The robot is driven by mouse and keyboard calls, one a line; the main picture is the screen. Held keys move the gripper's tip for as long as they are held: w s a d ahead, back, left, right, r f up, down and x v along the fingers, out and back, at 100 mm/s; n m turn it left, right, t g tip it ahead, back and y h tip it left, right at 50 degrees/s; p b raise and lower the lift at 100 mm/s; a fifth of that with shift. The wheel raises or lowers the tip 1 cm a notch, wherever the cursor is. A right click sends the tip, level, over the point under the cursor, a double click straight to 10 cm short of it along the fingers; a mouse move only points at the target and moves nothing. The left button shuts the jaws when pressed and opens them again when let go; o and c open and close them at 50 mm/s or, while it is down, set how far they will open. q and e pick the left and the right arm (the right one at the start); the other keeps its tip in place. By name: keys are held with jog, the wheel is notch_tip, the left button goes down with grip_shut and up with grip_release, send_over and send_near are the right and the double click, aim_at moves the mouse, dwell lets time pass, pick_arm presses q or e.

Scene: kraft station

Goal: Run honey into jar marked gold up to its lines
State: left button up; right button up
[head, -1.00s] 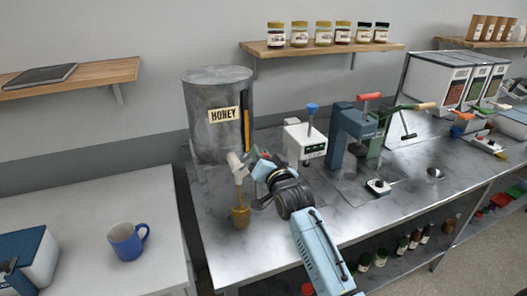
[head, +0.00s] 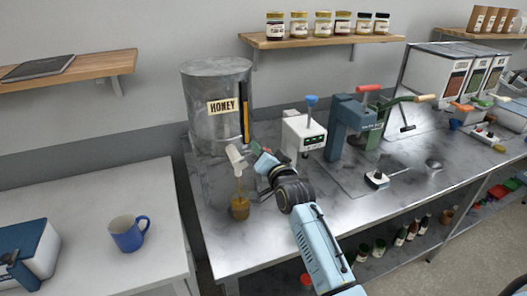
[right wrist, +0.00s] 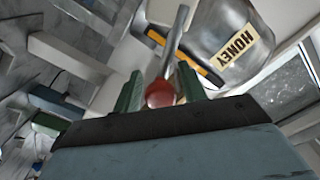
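The grey honey tank (head: 215,125) with its HONEY label stands at the left end of the steel bench. It also shows in the right wrist view (right wrist: 225,40). A pale spout (head: 235,157) sticks out from its base. A thin golden stream (head: 238,186) runs from the spout into a small jar (head: 240,208), which looks golden-brown. Its fill level, lines and marking are too small to read. My right gripper (head: 262,162) is beside the spout. In the right wrist view its green fingers stand on either side of the valve's red knob (right wrist: 160,95), apparently closed on it. My left gripper is out of view.
A white device (head: 303,136) with a blue knob and a blue press (head: 345,130) stand right of the tank. A blue mug (head: 127,235) is on the white table at left. Filled jars stand on the wall shelf (head: 320,41). Bench space around the jar is clear.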

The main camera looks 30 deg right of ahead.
jog(key=shift+o, duration=0.3)
jog(key=s+a+b, duration=0.1)
jog(key=s, duration=1.2)
jog(key=shift+s, duration=0.2)
jog(key=shift+c, duration=0.2)
